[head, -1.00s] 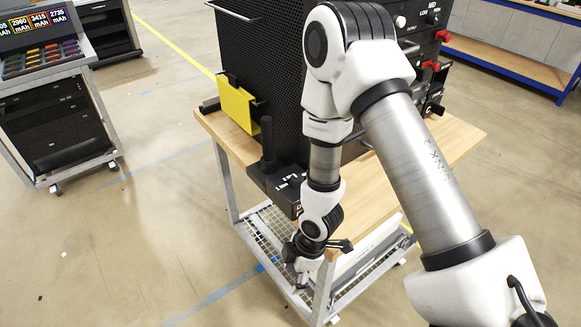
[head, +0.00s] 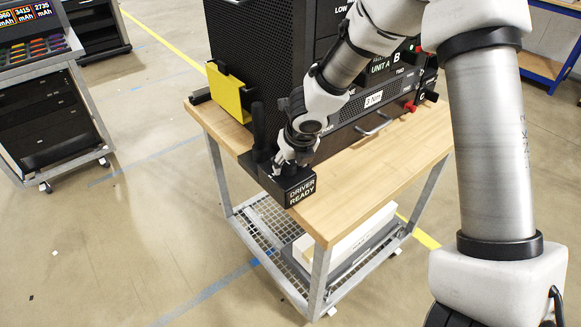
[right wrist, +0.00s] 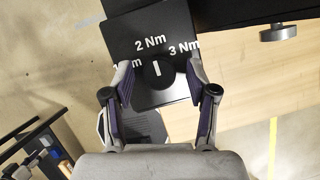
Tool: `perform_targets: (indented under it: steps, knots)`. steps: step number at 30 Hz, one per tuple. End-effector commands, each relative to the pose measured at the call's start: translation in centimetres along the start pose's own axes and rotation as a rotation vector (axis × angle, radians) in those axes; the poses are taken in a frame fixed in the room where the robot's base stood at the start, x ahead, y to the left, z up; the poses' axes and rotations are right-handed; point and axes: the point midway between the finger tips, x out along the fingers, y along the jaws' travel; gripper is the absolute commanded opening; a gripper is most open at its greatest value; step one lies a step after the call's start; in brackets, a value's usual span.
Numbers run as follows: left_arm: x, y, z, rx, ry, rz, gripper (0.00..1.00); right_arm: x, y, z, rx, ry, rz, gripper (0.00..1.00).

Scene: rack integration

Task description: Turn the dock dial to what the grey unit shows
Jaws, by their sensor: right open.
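The black dock (head: 300,188) sits on the near left corner of the wooden cart top; its front reads "DRIVER READY". In the right wrist view the dock's round black dial (right wrist: 158,77) has a white mark pointing up at "2 Nm"; "3 Nm" is to its right, and a partly hidden label is to its left. My right gripper (head: 285,158) is over the dock; its open fingers (right wrist: 158,72) stand on both sides of the dial, with gaps. The grey unit (head: 345,115) in the rack shows a white "3 Nm" label (head: 374,97). My left gripper is not in view.
A black upright handle (head: 258,128) stands at the dock's left side, close to my gripper. The black rack (head: 265,50) rises just behind, with a yellow holder (head: 229,92) on its side. The cart top (head: 370,160) right of the dock is clear.

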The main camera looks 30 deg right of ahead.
Motion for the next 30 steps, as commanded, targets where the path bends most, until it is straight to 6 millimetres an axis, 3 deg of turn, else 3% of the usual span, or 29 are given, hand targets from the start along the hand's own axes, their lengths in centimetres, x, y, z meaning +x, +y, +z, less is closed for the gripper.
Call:
perform_targets:
  steps: [7, 12, 30]
  knots:
    - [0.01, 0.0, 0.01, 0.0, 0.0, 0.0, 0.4, 0.16, 0.03, 0.04, 0.001, -0.001, 0.001, 0.58]
    - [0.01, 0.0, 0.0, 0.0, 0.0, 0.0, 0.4, 0.16, 0.03, 0.03, 0.001, 0.0, 0.001, 0.0]
    - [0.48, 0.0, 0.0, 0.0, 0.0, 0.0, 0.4, 0.27, 0.13, -0.04, 0.112, 0.0, -0.047, 0.0]
